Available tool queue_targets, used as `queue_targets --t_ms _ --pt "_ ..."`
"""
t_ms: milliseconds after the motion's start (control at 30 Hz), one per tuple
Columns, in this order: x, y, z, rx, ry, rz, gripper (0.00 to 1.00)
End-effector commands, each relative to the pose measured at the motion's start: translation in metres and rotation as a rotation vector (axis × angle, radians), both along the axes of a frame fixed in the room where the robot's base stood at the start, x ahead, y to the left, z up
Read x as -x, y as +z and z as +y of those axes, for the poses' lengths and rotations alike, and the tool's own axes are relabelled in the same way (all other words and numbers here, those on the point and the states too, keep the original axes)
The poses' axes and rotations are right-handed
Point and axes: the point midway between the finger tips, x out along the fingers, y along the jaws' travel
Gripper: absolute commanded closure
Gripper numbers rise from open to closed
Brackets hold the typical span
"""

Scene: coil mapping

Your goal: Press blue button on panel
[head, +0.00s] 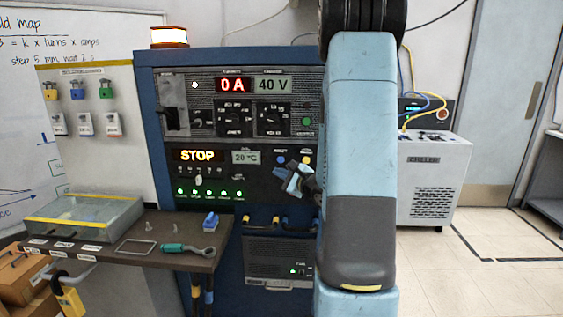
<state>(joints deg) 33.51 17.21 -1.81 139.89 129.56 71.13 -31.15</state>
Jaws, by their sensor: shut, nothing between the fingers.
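The panel (190,188) is a dark front set in a blue cabinet, showing an orange STOP display. A small round blue button (281,161) sits on its right part, beside a yellow button (306,160). My gripper (287,187) is shut and empty, just below the blue button in the picture. Part of it is hidden behind my light blue arm, which covers the cabinet's right side. I cannot tell how far the fingertips are from the panel. The blue button is unobstructed in this view.
A dark shelf (160,257) juts out at the left front with a teal-handled tool (188,250), a blue clip-like item (210,221) and a clear box (84,217). Cables hang below the panel. A white chiller (430,180) stands at the right, with open floor before it.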

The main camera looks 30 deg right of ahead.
Motion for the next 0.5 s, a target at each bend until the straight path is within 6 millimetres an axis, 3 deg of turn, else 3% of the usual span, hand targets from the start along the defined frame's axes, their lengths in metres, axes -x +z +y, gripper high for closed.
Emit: queue_targets --t_ms 500 --pt "-0.049 -0.001 -0.034 -0.001 -0.001 0.001 1.00"
